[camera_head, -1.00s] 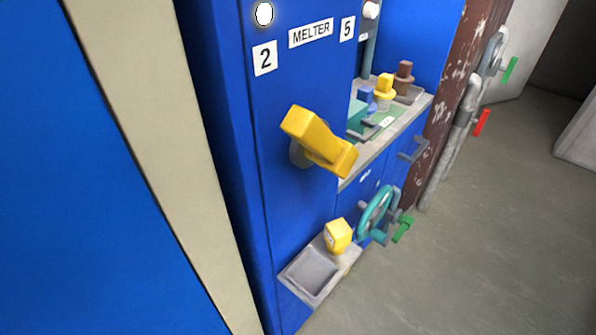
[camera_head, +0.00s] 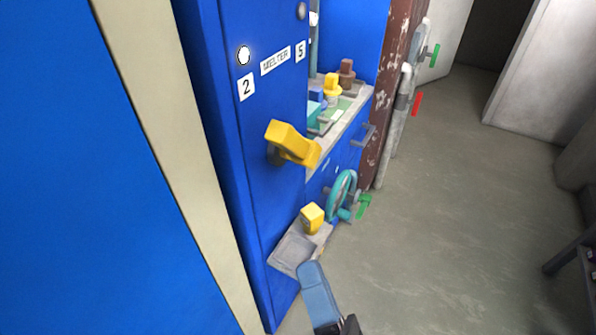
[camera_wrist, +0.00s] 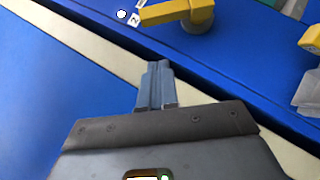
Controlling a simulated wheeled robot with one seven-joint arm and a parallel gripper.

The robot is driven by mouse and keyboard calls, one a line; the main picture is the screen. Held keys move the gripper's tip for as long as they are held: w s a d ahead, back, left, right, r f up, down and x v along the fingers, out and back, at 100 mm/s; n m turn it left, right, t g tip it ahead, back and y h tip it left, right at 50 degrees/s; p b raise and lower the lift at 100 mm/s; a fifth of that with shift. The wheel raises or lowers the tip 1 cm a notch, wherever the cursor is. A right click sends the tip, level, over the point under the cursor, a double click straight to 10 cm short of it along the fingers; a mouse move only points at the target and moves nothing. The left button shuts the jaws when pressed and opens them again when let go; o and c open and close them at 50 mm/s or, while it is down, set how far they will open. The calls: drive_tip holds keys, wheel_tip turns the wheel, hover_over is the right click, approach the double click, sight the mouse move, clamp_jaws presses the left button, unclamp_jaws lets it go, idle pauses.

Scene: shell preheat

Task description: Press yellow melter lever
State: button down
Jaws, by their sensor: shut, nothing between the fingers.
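The yellow melter lever (camera_head: 292,144) sticks out from the blue cabinet front below the MELTER label (camera_head: 275,60). It slopes down to the right in the head view. The wrist view shows it at the top (camera_wrist: 176,12), on its round grey mount. My gripper (camera_head: 309,268) is low in the head view, below the lever and apart from it. In the wrist view my gripper's blue-grey fingers (camera_wrist: 158,66) are together and empty, with the lever beyond the fingertips.
A teal handwheel (camera_head: 342,193) and a green handle (camera_head: 364,206) stick out further right.

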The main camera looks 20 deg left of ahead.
drive_tip(key=shift+a+r+n, duration=0.2)
drive_tip(key=shift+a+n, duration=0.2)
drive_tip(key=shift+a, duration=0.05)
drive_tip(key=p, duration=0.4)
approach(282, 147)
drive_tip(key=x, duration=0.6)
drive_tip(key=shift+a+f, duration=0.2)
drive_tip(key=shift+f, duration=0.1)
drive_tip(key=shift+w+d, duration=0.1)
drive_tip(key=shift+w, duration=0.05)
drive_tip(key=shift+r, duration=0.15)
